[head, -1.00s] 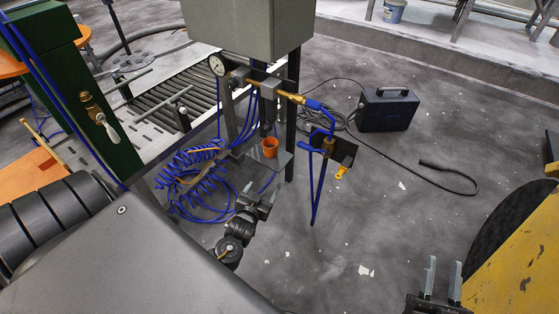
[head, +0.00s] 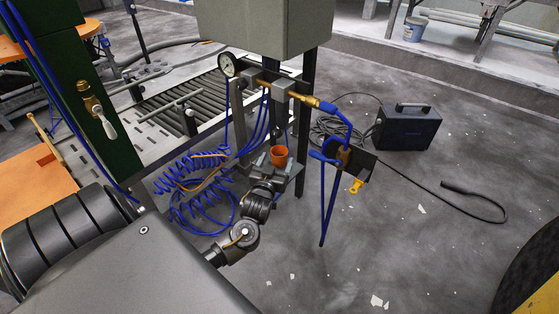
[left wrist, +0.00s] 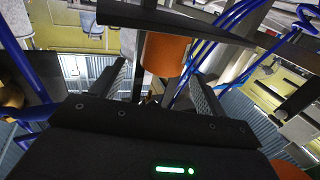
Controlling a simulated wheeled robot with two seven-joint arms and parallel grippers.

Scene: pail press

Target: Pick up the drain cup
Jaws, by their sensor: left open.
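In the left wrist view the orange cup (left wrist: 166,53) shows ahead, in the gap between the two spread fingers (left wrist: 160,85). I cannot tell whether the fingers touch it. My right gripper is not in view.
A pressure gauge (head: 228,65) and brass fitting (head: 305,98) are above the cup. Blue coiled hose (head: 193,180) lies to the left.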

